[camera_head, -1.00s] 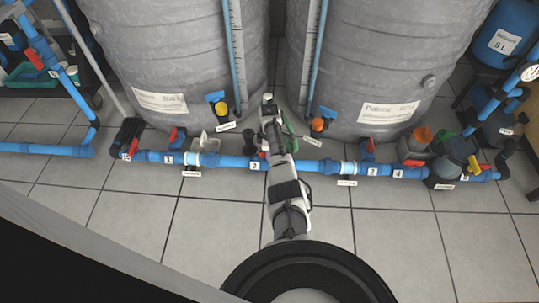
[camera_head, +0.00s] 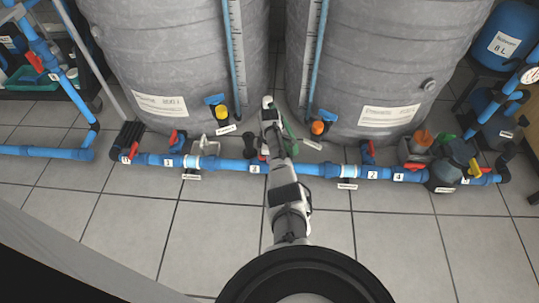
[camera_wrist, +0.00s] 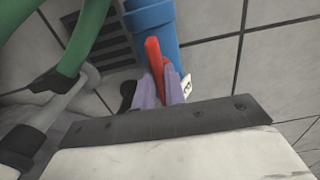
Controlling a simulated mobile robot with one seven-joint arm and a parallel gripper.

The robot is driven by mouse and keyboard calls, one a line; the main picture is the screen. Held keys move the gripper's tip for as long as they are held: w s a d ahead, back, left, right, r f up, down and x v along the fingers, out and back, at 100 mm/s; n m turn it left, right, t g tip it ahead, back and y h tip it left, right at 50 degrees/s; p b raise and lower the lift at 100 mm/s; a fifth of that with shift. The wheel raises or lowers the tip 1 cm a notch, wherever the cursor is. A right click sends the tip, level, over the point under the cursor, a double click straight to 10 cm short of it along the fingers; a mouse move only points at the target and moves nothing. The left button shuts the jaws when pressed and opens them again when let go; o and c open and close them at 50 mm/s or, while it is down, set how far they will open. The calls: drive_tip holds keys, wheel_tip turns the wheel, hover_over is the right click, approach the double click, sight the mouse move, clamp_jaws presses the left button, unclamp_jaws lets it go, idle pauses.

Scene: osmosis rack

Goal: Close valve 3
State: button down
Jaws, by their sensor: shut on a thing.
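The label of valve 3 (camera_head: 255,168) is on the low blue pipe, between the two grey tanks. In the wrist view, the red handle (camera_wrist: 155,58) of the valve lies beside a blue pipe (camera_wrist: 150,20). A small white number label (camera_wrist: 187,85) is just right of it. My gripper (camera_wrist: 162,82) has its two pale purple fingers on either side of the red handle and is shut on it. In the head view my arm reaches down to the pipe and hides most of the handle and the gripper.
Two large grey tanks (camera_head: 180,60) stand close behind the pipe. A green hose (camera_wrist: 82,40) curves close by on the left in the wrist view. Valves with red handles stand along the pipe at left (camera_head: 177,137) and right (camera_head: 367,147). Tiled floor (camera_head: 400,235) in front is clear.

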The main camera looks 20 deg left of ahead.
drive_tip(key=m, duration=0.4)
drive_tip(key=shift+m+p, duration=0.35)
drive_tip(key=shift+m, duration=0.05)
drive_tip(key=m, duration=0.4)
drive_tip(key=shift+m, duration=0.3)
drive_tip(key=m, duration=0.4)
drive_tip(key=shift+p, duration=0.35)
drive_tip(key=shift+m, duration=2.1)
drive_tip(key=c, duration=1.5)
unclamp_jaws()
drive_tip(key=shift+o, duration=0.2)
